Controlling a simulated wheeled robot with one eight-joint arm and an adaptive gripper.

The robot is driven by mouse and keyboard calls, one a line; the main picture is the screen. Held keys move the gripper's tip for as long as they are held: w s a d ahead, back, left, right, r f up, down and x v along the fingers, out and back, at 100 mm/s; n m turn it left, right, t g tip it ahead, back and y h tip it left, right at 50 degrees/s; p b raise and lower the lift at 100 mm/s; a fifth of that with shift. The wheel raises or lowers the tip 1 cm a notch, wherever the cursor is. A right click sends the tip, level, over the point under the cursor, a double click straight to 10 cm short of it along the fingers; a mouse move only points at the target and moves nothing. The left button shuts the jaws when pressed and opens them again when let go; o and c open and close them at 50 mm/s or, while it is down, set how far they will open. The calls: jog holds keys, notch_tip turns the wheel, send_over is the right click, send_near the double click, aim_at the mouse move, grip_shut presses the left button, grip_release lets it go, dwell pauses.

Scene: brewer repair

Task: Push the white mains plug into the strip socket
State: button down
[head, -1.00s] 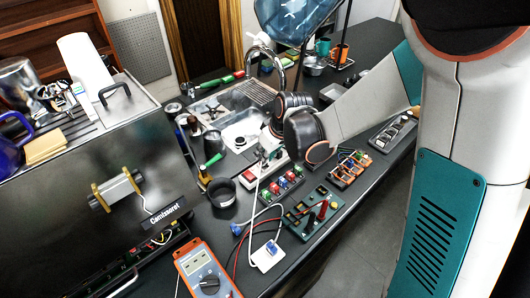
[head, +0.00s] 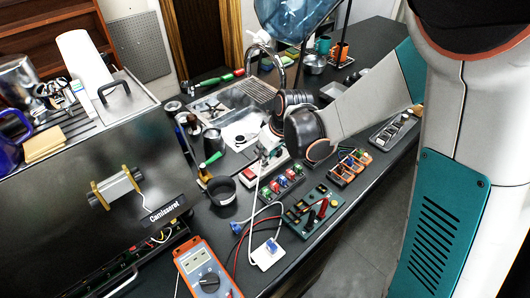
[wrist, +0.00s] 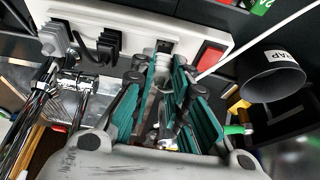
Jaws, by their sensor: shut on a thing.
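The white strip (wrist: 120,25) crosses the top of the wrist view, with a grey plug (wrist: 55,38) and black plugs (wrist: 108,45) at its left and a red switch (wrist: 208,58) at its right. My gripper (wrist: 163,75) has its teal fingers shut on the white mains plug (wrist: 163,62), just in front of a dark socket opening (wrist: 165,46). The fingers hide most of the plug; I cannot tell whether its pins are in the socket. In the head view my gripper (head: 268,148) is at the white strip (head: 248,177), small and partly hidden by my wrist.
A dark cup (wrist: 270,75) stands right of the strip in the wrist view. In the head view, a white cord (head: 257,205) runs down past terminal boards (head: 310,210). An orange multimeter (head: 208,272) and the steel brewer (head: 90,170) stand nearby.

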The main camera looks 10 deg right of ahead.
jog(key=shift+f+b, duration=0.7)
jog(key=shift+b, duration=0.25)
dwell(1.6)
jog(key=c, duration=1.5)
grip_release()
jog(key=shift+o, duration=0.2)
jog(key=shift+r, duration=0.1)
jog(key=v, duration=1.2)
jog(key=s+d+r+m+t+h+b, duration=0.1)
jog(key=s+d+m, duration=0.2)
jog(key=s, duration=0.6)
jog(key=s+d+r+m+t+h, duration=0.1)
jog(key=s+d+r+m+t, duration=0.1)
jog(key=s+d, duration=0.4)
jog(key=s+m, duration=0.1)
jog(key=s, duration=0.1)
jog(key=shift+s+m+h+b, duration=0.3)
jog(key=shift+s+m+b, duration=0.1)
